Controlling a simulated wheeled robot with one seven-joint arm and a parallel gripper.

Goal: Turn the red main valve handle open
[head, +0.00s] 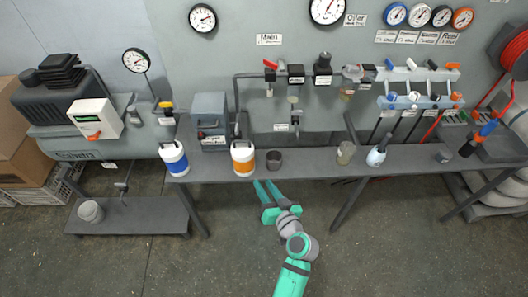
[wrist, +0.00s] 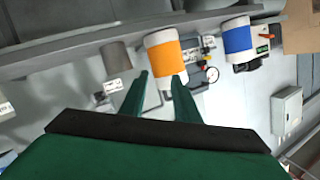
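The red main valve handle (head: 270,64) is small and sits on the wall pipe below a label that seems to read "Main" in the head view. I cannot make out its exact angle, and I do not see it in the wrist view. My gripper (head: 266,186) is below and in front of the bench edge, well below the handle and apart from it. In the wrist view my gripper (wrist: 160,77) shows two green fingers spread apart with nothing held between them.
The grey bench (head: 315,163) lies between my gripper and the wall. An orange-banded container (head: 243,158), a dark cup (head: 274,160) and a blue-banded container (head: 174,158) stand on it. A grey box (head: 210,115) is left of the valve.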

